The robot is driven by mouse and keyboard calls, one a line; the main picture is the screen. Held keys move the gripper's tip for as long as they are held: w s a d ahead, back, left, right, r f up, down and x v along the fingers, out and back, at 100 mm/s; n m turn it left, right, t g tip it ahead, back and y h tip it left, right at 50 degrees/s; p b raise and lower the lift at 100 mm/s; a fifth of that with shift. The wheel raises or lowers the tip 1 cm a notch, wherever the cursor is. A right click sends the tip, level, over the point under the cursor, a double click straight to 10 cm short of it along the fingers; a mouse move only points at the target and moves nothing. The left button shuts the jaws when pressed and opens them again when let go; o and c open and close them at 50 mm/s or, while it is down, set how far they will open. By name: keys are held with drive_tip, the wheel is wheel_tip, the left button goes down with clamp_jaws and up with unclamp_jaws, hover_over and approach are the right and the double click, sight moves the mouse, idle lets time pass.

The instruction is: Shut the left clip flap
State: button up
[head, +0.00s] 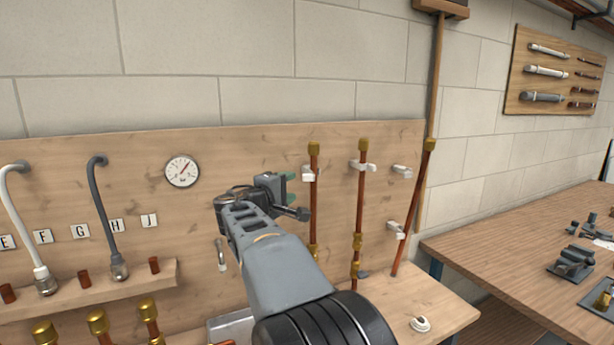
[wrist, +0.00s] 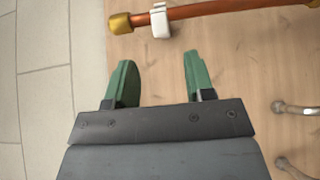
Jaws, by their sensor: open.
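The left clip (head: 309,173) is a small white clip on the wooden board, at the upper part of the left copper pipe (head: 313,205). In the wrist view a white clip (wrist: 161,22) sits across a copper pipe (wrist: 230,9) near its brass end cap (wrist: 120,23). Whether its flap is open or closed is hard to tell. My gripper (head: 288,187) is just left of the left pipe, near clip height. In the wrist view its green fingers (wrist: 160,70) are apart with nothing between them, short of the clip.
A middle pipe (head: 360,205) stands in another white clip (head: 364,167). A leaning pipe (head: 412,205) is farther right, with empty-looking clips (head: 402,171) beside it. A gauge (head: 182,171) and a grey hose (head: 103,210) are on the left. A workbench (head: 500,235) stands right.

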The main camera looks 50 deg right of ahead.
sight(306, 179)
drive_tip(key=p+x, duration=0.2)
drive_tip(key=x, duration=0.7)
drive_tip(key=shift+w+d, duration=0.1)
drive_tip(key=shift+d, duration=0.2)
clamp_jaws()
drive_tip(key=shift+f, duration=0.1)
